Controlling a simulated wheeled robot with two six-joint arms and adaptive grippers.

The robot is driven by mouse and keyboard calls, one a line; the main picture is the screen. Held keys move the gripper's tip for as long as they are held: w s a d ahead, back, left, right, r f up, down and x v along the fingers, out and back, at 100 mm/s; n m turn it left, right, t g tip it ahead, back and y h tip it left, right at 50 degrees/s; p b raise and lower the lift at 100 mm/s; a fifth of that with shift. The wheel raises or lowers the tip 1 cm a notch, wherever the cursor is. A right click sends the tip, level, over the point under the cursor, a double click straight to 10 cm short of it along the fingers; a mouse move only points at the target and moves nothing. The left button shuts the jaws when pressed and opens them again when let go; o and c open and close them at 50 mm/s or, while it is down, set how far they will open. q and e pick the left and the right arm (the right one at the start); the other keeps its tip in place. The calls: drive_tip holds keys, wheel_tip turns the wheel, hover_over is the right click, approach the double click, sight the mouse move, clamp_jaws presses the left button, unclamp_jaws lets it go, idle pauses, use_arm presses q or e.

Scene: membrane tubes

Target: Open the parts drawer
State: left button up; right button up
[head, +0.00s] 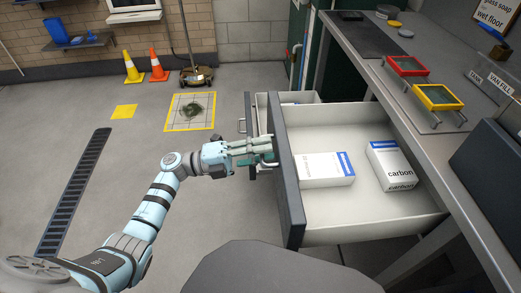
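The parts drawer (370,216) is pulled far out from under the workbench, its inside in plain view. Its dark front panel (290,190) faces left. Two white and blue boxes lie in it, one at the left (325,172) and one marked carbon (391,166) at the right. My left gripper (268,150) is at the outer face of the front panel, with its fingers at the drawer's metal handle. The fingers overlap the handle, so I cannot tell whether they are closed on it. My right gripper is not in view.
Another open drawer (262,103) stands just behind. The workbench (445,150) carries a red-framed tray (407,66) and a yellow-framed tray (438,97).

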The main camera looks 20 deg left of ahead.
use_arm(q)
drive_tip(key=shift+r, duration=0.1)
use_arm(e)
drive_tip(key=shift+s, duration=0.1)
use_arm(q)
drive_tip(key=shift+a, duration=0.15)
drive_tip(key=v, duration=1.1)
drive_tip(key=shift+a, duration=0.35)
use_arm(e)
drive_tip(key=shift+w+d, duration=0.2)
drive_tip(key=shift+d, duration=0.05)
use_arm(q)
drive_tip(key=shift+s, duration=0.15)
